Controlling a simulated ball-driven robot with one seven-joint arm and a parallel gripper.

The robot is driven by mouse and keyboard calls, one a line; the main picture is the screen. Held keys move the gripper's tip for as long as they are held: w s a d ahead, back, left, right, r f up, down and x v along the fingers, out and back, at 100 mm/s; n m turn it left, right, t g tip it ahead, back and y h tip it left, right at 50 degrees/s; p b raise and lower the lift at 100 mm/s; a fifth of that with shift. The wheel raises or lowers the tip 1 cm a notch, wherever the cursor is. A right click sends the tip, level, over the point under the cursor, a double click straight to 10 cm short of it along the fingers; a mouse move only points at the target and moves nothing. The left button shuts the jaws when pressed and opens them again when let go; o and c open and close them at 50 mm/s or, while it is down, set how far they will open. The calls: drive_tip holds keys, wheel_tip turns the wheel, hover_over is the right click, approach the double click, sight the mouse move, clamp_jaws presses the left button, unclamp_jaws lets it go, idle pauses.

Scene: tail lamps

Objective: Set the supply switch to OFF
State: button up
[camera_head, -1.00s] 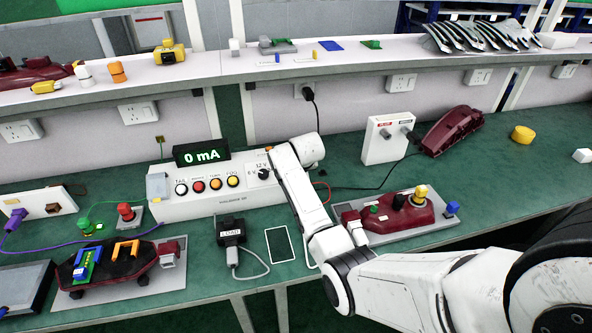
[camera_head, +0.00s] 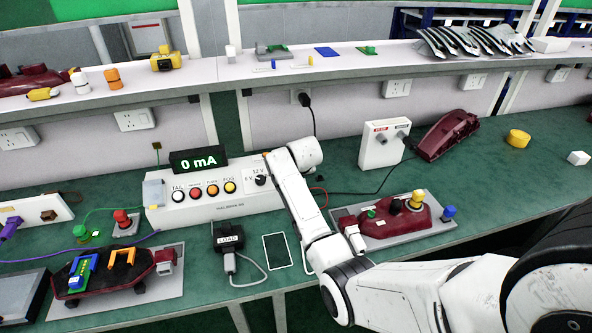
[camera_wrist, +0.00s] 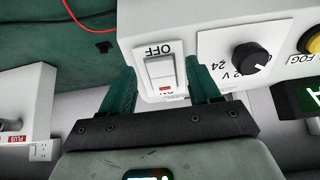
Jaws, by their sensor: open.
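The supply switch (camera_wrist: 160,75) is a white rocker on the light power supply box, seen in the wrist view. OFF is printed at its upper end in that view, and a partly covered ON at its lower end, where a red mark shows. I cannot tell which end is pressed in. My gripper (camera_wrist: 161,68) is open, with one green finger on each side of the switch and nothing held. Whether the fingers touch the box is unclear. In the head view the supply box (camera_head: 215,206) stands on the bench, and my arm hides the switch.
A voltage knob (camera_wrist: 250,58) and a yellow FOG button (camera_wrist: 313,40) sit beside the switch. The display (camera_head: 198,161) reads 0 mA. A white box with terminals (camera_head: 380,150) and a red lamp (camera_head: 448,135) stand right of my arm. A shelf (camera_head: 340,68) runs behind.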

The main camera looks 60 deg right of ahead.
drive_tip(key=v, duration=0.9)
drive_tip(key=shift+a+r, duration=0.2)
drive_tip(key=shift+r, duration=0.05)
drive_tip(key=shift+s, duration=0.1)
drive_tip(key=shift+c, duration=0.2)
